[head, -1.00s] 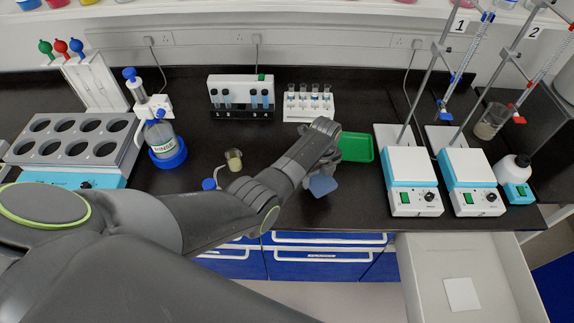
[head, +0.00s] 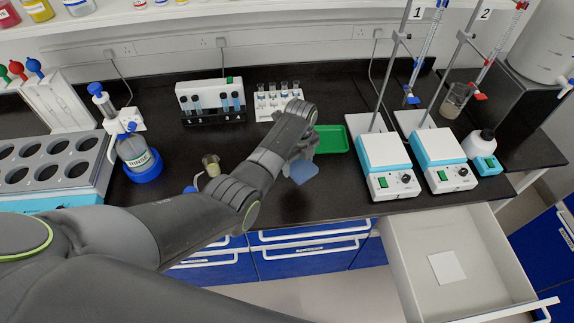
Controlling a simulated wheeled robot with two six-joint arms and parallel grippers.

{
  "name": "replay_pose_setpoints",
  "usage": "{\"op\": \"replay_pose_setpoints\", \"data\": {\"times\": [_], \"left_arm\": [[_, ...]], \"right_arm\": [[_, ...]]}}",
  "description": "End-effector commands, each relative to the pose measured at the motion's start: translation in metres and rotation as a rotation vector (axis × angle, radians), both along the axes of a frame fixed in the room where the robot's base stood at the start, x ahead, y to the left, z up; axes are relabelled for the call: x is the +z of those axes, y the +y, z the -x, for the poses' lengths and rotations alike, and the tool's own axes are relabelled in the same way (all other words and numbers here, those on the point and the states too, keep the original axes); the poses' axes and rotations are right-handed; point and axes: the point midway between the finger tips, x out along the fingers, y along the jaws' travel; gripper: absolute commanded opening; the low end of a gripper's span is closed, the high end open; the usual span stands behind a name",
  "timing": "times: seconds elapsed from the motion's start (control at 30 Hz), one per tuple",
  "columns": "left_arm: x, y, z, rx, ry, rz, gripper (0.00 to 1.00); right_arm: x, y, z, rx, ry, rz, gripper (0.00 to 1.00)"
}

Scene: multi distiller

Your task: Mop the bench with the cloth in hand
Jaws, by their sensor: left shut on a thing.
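A blue cloth (head: 303,172) hangs from my left gripper (head: 297,156), just in front of the green tray. The arm's wrist hides most of the fingers. The gripper is shut on the cloth, low over the black bench (head: 280,205); I cannot tell whether the cloth touches the bench. My right gripper is not in view.
A green tray (head: 331,139) lies just behind the cloth. Two stirrer plates (head: 385,152) (head: 437,146) with stands are to the right. An open drawer (head: 450,235) juts out front right.

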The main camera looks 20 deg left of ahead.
Motion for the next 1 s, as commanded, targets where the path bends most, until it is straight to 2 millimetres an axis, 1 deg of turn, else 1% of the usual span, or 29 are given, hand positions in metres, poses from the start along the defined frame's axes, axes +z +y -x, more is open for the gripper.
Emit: {"op": "replay_pose_setpoints", "data": {"times": [0.4,0.6,0.7,1.0], "left_arm": [[0.043,0.0,0.0,0.0,-0.002,0.0,0.46],[0.058,0.0,0.0,0.0,0.0,0.0,0.46],[0.061,0.0,0.001,0.0,0.0,0.0,0.46],[0.061,0.0,0.001,0.0,0.001,-0.001,0.46]], "right_arm": [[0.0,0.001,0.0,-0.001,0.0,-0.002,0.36],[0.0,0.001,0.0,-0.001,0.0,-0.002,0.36],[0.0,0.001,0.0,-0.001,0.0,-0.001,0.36],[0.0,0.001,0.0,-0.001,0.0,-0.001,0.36]]}}
